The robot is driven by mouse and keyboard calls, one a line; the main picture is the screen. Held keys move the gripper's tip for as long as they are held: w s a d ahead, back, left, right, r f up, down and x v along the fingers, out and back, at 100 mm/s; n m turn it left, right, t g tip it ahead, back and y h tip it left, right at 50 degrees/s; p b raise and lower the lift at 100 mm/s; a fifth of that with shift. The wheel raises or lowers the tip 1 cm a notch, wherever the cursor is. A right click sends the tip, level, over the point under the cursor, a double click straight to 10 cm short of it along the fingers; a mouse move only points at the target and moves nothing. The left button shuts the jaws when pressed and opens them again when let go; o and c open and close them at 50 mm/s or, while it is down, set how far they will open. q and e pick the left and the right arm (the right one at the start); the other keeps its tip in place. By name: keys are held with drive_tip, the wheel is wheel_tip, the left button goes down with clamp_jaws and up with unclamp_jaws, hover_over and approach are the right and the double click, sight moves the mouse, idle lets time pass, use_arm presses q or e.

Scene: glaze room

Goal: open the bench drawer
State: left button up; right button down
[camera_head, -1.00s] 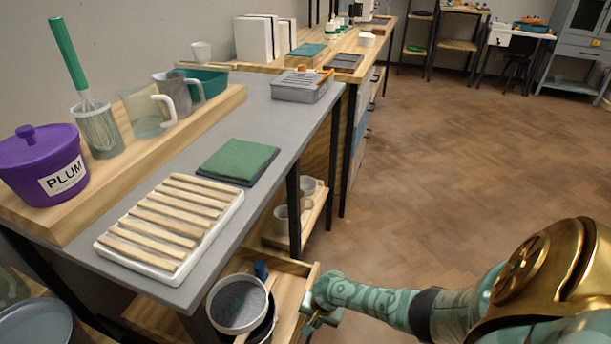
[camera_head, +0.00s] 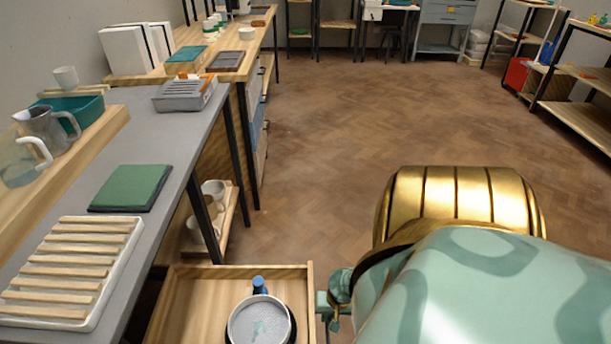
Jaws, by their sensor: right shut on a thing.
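The bench drawer (camera_head: 200,300) is a light wooden box, standing well out from under the grey-topped bench (camera_head: 180,135). Its inside shows, with a round grey-rimmed sieve or pan (camera_head: 260,322) and a blue-topped thing (camera_head: 259,286) in it. My right gripper (camera_head: 326,304) is at the drawer's front panel (camera_head: 311,295), on its outer side, and is shut on the drawer handle. The handle itself is mostly hidden by the gripper, and my right arm covers the lower right. My left gripper is not in view.
On the bench are a slatted white rack (camera_head: 75,270), a green cloth or pad (camera_head: 131,187) and a grey tray (camera_head: 184,94). Cups (camera_head: 213,190) stand on a shelf below. The wooden floor (camera_head: 330,130) ahead is clear.

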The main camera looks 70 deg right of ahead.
drive_tip(key=s, duration=0.1)
drive_tip(key=s+d, duration=0.1)
drive_tip(key=s, duration=0.3)
drive_tip(key=shift+d, duration=0.35)
drive_tip(key=shift+w, duration=0.1)
